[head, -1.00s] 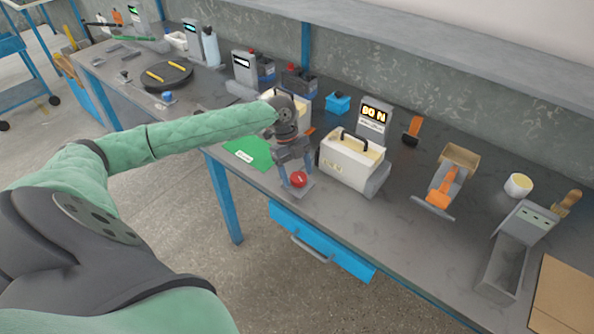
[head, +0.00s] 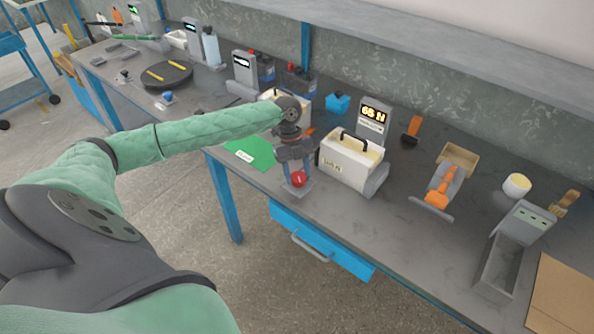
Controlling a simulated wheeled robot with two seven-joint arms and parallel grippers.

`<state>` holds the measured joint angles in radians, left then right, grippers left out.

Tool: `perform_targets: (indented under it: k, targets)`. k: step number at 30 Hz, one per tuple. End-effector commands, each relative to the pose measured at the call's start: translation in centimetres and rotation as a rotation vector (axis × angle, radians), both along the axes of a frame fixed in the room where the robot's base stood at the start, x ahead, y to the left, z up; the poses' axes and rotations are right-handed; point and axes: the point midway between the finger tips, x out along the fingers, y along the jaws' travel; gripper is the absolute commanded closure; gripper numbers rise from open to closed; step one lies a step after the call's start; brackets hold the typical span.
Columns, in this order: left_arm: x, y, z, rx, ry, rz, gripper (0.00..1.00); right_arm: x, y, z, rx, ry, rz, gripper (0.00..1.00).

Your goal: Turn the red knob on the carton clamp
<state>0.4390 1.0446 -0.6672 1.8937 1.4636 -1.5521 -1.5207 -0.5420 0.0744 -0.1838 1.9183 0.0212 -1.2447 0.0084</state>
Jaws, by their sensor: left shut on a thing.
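The red knob (head: 298,179) sits on a small grey plate (head: 292,196) at the front edge of the bench. My left gripper (head: 297,176) comes down on it from above, its fingers shut on the knob. A cream carton (head: 350,162) with a dark handle stands just right of the knob, with a rounded grey clamp part (head: 377,180) at its right side. Behind it a grey display (head: 373,117) reads what looks like "65 N" in yellow. My right gripper is not in view.
A green mat (head: 248,151) lies left of the knob. Another cream box (head: 300,104) stands behind my gripper. To the right are an orange-handled tool (head: 437,198), a grey tray device (head: 510,250) and a cardboard sheet (head: 565,300). A blue drawer (head: 320,240) hangs under the bench edge.

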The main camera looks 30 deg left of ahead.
Motion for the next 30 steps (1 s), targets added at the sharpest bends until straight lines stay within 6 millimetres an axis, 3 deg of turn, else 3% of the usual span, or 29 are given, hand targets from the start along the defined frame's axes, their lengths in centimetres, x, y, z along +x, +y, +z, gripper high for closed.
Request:
perform_targets:
  k: [7, 19, 20, 22, 30]
  targets:
    - [0.2, -0.1, 0.1, -0.001, -0.002, -0.175, 0.76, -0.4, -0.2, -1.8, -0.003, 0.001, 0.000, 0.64]
    - [0.1, -0.1, 0.1, -0.001, -0.001, -0.204, 0.76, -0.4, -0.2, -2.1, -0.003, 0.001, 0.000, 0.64]
    - [0.1, -0.1, 0.1, -0.001, -0.001, -0.204, 0.48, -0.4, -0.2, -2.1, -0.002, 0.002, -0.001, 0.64]
    - [0.1, -0.1, 0.1, -0.001, -0.001, -0.204, 0.34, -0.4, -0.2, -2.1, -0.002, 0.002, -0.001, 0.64]
    - [0.1, -0.1, 0.0, -0.001, -0.001, -0.203, 0.32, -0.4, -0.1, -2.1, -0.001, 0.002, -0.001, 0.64]
